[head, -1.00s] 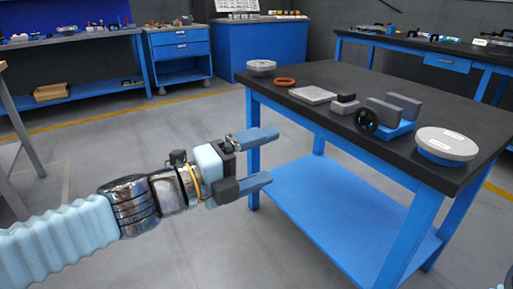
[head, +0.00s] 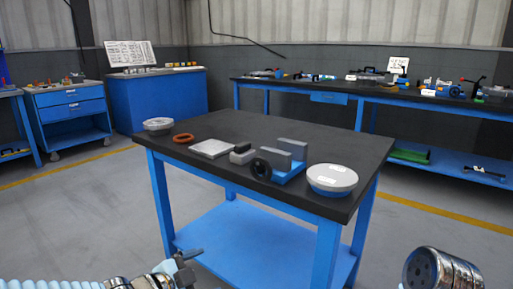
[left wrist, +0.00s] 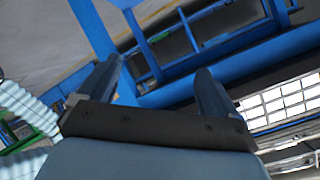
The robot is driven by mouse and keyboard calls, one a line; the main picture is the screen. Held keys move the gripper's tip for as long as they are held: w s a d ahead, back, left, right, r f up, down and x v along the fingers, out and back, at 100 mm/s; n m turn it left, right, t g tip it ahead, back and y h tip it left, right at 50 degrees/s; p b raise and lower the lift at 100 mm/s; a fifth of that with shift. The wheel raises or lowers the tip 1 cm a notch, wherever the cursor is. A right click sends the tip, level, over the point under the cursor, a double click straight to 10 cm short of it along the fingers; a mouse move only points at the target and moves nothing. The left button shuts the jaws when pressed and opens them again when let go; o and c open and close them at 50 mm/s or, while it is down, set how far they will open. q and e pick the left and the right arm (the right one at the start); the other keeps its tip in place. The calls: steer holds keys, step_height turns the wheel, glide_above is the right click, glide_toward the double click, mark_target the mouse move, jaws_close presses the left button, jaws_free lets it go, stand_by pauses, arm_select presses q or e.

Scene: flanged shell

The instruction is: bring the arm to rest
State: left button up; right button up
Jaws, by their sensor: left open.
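My left gripper (head: 187,263) is low at the bottom edge of the head view, in front of the table's near left leg and partly cut off. In the left wrist view the same gripper (left wrist: 156,84) shows two fingers spread apart with nothing between them. It is clear of the tabletop parts. My left arm comes in along the bottom left. A metallic link of my right arm (head: 440,270) shows at the bottom right; no right gripper is visible.
The blue table (head: 330,208) with a black top stands ahead. It bears a round grey-and-blue part (head: 332,179), a blue fixture with grey blocks (head: 289,172), a grey plate (head: 211,148), an orange ring (head: 183,138) and a grey disc (head: 158,125). Open floor lies left.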

arm_select(q)
steer(key=s+f+n+g+y+p, duration=0.1)
steer(key=s+f+n+g, duration=0.3)
steer(key=f, duration=0.7)
steer(key=s+f+n+g+y+p, duration=0.1)
steer(key=f+n, duration=0.5)
steer(key=f, duration=0.6)
steer(key=s+d+f+n+g+y, duration=0.1)
steer(key=s+f+n+g, duration=0.3)
steer(key=s+f, duration=0.7)
steer(key=n, duration=0.2)
steer(key=shift+s+d+f+n+g, duration=0.15)
steer(key=shift+s+d+n+g, duration=0.15)
steer(key=shift+s+g, duration=0.1)
